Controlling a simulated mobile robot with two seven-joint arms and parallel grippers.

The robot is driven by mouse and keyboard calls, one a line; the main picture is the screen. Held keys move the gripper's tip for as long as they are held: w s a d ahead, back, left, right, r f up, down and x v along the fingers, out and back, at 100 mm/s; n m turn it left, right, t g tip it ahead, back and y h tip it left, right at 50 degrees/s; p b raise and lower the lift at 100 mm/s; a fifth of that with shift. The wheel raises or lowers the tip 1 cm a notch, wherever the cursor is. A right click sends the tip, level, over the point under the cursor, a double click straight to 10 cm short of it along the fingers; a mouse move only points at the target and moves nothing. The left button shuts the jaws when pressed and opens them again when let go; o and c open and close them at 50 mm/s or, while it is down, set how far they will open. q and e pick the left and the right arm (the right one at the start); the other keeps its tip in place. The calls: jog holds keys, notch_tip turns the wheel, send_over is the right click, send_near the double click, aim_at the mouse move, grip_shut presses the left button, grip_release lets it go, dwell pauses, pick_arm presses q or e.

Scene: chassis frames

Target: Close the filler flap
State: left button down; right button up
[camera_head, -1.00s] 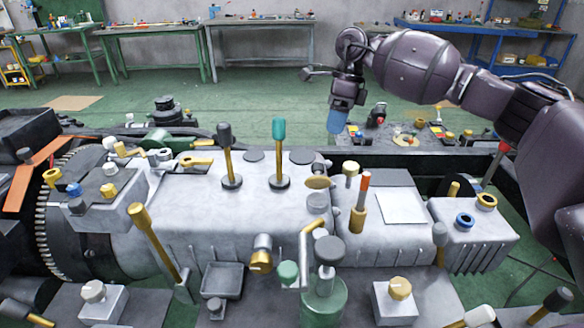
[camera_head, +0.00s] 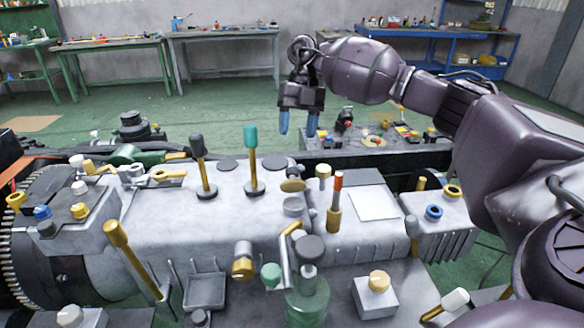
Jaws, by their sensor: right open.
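A small brass oval flap (camera_head: 292,185), which looks like the filler flap, stands raised at the right end of the grey gearbox casing (camera_head: 225,200). A grey round neck or cap (camera_head: 294,206) sits just below it in the picture. I cannot tell the flap's exact angle. My right gripper (camera_head: 298,124) hangs beyond and above the flap, with its two blue fingers pointing down. The fingers are apart, with nothing between them, and do not touch the flap. My left gripper is not in view.
Two upright levers, one black-topped (camera_head: 201,160) and one teal-topped (camera_head: 251,155), stand left of the flap. A red-tipped lever (camera_head: 336,200) and a white-topped post (camera_head: 323,175) stand close on its right. A green bottle-like part (camera_head: 307,295) is in front.

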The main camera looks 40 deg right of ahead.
aim_at(292, 168)
jog(key=x, duration=0.9)
jog(key=shift+s+a+f, duration=0.1)
jog(key=shift+f, duration=0.15)
grip_shut()
